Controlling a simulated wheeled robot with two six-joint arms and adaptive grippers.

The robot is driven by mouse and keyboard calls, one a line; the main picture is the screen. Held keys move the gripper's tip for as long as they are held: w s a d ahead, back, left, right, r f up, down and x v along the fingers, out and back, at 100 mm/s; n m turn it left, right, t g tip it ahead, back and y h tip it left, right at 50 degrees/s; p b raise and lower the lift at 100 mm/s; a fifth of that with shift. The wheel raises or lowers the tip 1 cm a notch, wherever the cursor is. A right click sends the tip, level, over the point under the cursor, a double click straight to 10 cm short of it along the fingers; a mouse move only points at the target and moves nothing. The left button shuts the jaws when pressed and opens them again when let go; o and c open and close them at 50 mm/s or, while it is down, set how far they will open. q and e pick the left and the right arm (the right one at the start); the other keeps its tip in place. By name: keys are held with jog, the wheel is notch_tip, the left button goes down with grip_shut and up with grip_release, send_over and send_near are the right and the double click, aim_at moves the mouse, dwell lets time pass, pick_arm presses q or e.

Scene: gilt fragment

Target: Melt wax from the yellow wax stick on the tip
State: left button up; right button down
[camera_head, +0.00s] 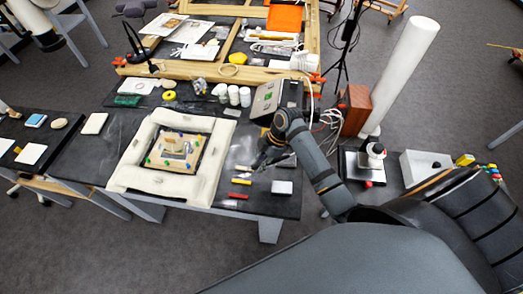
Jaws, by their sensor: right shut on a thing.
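My right gripper (262,160) reaches over the right part of the dark table. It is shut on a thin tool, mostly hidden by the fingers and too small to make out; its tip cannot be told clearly. A yellow stick (241,181), which looks like the yellow wax stick, lies on the table just below and left of the gripper. A red stick (238,196) lies in front of it. My left gripper is not in view.
A white padded frame (125,170) around a gilt fragment (174,150) lies left of the sticks. A small white block (282,187) is to their right. A grey control box (266,98) and several white jars (233,95) stand behind. A white column (400,75) rises at right.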

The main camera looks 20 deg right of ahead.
jog(key=shift+d, duration=0.35)
jog(key=shift+w+a+f, duration=0.25)
jog(key=shift+w, duration=0.05)
jog(key=shift+s+r, duration=0.1)
jog(key=shift+r, duration=0.05)
jog(key=shift+d+f+b, duration=0.15)
jog(key=shift+f+b, duration=0.35)
jog(key=shift+f, duration=0.45)
notch_tip(320, 180, down, 3)
jog(key=shift+r+b, duration=0.1)
jog(key=shift+b, duration=0.8)
jog(key=shift+f, duration=0.35)
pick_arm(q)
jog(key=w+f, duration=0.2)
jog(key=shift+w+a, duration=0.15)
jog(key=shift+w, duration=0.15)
pick_arm(e)
jog(key=shift+f, duration=0.15)
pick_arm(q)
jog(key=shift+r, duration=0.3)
